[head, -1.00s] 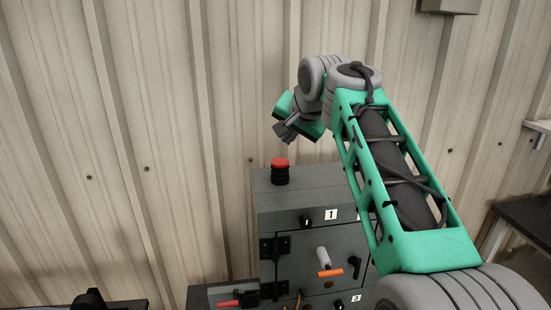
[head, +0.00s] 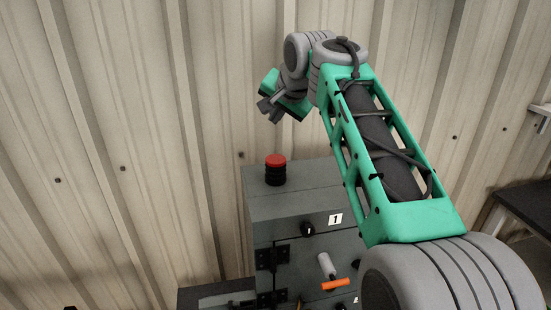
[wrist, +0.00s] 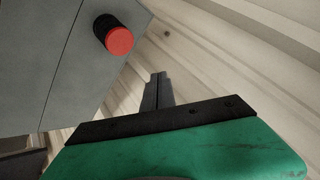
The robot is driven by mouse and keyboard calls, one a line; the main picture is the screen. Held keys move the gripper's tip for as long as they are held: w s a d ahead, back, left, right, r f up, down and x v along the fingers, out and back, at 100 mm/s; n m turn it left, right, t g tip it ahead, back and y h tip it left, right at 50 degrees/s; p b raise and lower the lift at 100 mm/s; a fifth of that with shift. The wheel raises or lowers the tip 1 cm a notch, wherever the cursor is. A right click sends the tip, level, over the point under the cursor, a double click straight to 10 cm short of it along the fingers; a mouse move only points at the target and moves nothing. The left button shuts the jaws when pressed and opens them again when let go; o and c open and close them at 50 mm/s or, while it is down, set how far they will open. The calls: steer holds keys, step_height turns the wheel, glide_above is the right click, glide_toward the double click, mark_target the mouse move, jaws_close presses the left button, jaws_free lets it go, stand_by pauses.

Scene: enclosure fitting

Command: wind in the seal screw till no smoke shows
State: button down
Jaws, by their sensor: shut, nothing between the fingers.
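My gripper (head: 270,110) is shut and empty, in the air above and a little left of the cabinet top. In the wrist view its dark fingers (wrist: 157,90) lie together, clear of the cabinet. The grey cabinet (head: 290,205) has a black stack with a red cap (head: 276,160) on top, which also shows in the wrist view (wrist: 119,40). The front bears a black knob (head: 307,229) by a "1" label (head: 335,219), and a pale cylinder with an orange crossbar (head: 336,284). I cannot tell which part is the seal screw. No smoke is visible. My arm hides the cabinet's right side.
A corrugated wall (head: 130,120) stands close behind the cabinet. Black hinges (head: 282,254) are on the cabinet's left front. A lower dark box (head: 205,297) adjoins at the left. A dark table (head: 528,210) stands at the far right. The air left of my gripper is free.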

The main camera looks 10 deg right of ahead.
steer(key=b, duration=0.3)
glide_above(276, 159)
steer(key=f, duration=0.5)
steer(key=s+f, duration=0.1)
steer(key=f, duration=0.1)
steer(key=shift+f, duration=0.2)
steer(key=shift+f+b, duration=0.5)
steer(key=shift+b, duration=0.05)
stand_by(0.8)
steer(key=shift+f+b, duration=0.35)
steer(key=shift+f, duration=0.1)
steer(key=shift+f+b, duration=1)
steer(key=shift+f, duration=0.25)
stand_by(0.9)
steer(key=shift+r+p, duration=1.35)
steer(key=shift+r, duration=0.35)
steer(key=shift+w, duration=0.1)
step_height(276, 159, up, 5)
steer(key=p, duration=0.4)
